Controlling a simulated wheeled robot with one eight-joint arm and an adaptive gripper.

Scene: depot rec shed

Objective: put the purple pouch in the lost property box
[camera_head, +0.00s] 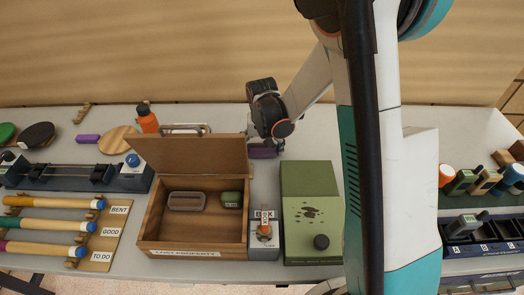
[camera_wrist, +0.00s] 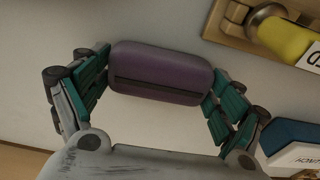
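The purple pouch (camera_wrist: 160,72) lies across between the two fingers of my gripper (camera_wrist: 159,78) in the wrist view, with a finger pad against each end. In the head view a little of the pouch (camera_head: 263,152) shows below my gripper (camera_head: 268,135), behind and right of the lost property box; whether it touches the table is unclear. The wooden lost property box (camera_head: 196,247) stands at the front with its lid (camera_head: 190,154) raised at the back. A grey-brown oblong case (camera_head: 187,201) and a green item (camera_head: 231,200) lie inside it.
Right of the box stand a grey lock unit (camera_head: 264,247) and a green case (camera_head: 312,225). An orange bottle (camera_head: 147,120) and a wooden paddle (camera_head: 117,140) are at the back left. Tools on a board (camera_head: 105,235) lie at the left.

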